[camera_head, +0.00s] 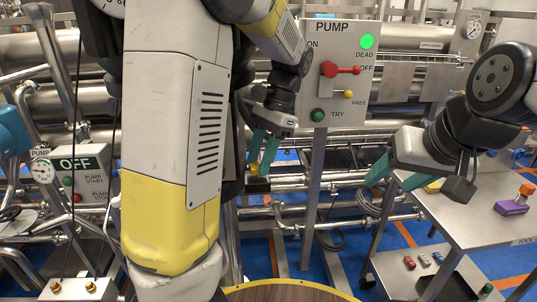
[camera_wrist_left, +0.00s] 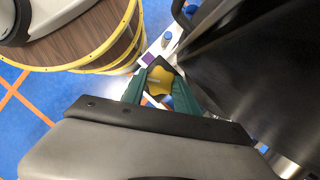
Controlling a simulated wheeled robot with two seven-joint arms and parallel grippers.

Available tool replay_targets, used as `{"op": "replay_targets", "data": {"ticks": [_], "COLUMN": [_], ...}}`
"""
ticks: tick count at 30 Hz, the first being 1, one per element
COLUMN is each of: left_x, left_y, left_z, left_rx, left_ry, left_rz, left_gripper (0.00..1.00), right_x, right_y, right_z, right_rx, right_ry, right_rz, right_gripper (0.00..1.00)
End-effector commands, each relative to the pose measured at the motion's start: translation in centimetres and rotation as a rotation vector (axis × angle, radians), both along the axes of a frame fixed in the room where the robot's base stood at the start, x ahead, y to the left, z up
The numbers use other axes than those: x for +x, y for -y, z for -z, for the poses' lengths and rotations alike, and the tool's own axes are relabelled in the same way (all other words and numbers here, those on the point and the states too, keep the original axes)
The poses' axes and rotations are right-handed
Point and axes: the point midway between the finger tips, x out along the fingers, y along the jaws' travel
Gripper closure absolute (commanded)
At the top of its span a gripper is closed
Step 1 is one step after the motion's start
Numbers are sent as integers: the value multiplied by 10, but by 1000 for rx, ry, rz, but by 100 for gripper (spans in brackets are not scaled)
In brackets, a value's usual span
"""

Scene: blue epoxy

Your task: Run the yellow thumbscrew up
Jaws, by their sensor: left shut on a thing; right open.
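The yellow thumbscrew (camera_wrist_left: 158,81) is a lobed knob, seen in the left wrist view between the green fingers of my left gripper (camera_wrist_left: 158,88). In the head view, a small yellow part of it (camera_head: 254,169) shows at the fingertips of my left gripper (camera_head: 261,165), which points down below the pump panel. My left gripper is shut on the thumbscrew. What the screw threads into is hidden behind my arm and fingers. My right gripper (camera_head: 395,178) is open and empty, in the air at the right near the metal table.
The pump panel (camera_head: 323,100) has a red lever, a lit green lamp and a green button. A metal side table (camera_head: 470,215) at the right holds a purple and orange item (camera_head: 514,200). A round wooden top (camera_head: 285,292) is at the front. Pipes run behind.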

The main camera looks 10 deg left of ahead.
Motion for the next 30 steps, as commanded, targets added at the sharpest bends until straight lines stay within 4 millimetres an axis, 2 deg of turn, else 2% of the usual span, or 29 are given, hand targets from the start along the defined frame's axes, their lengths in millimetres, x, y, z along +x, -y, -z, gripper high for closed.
{"op": "replay_targets", "data": {"ticks": [18, 30], "left_x": [-2, -3], "left_y": [2, 2], "left_z": [0, 0], "left_rx": [-1, -1], "left_ry": [1, 0], "left_rz": [449, 563], "left_gripper": [100, 100], "right_x": [0, 0], "right_y": [0, 0], "right_z": [0, 0], "right_rx": [0, 0], "right_ry": [0, 0], "right_rz": [0, 0], "right_gripper": [42, 42]}}
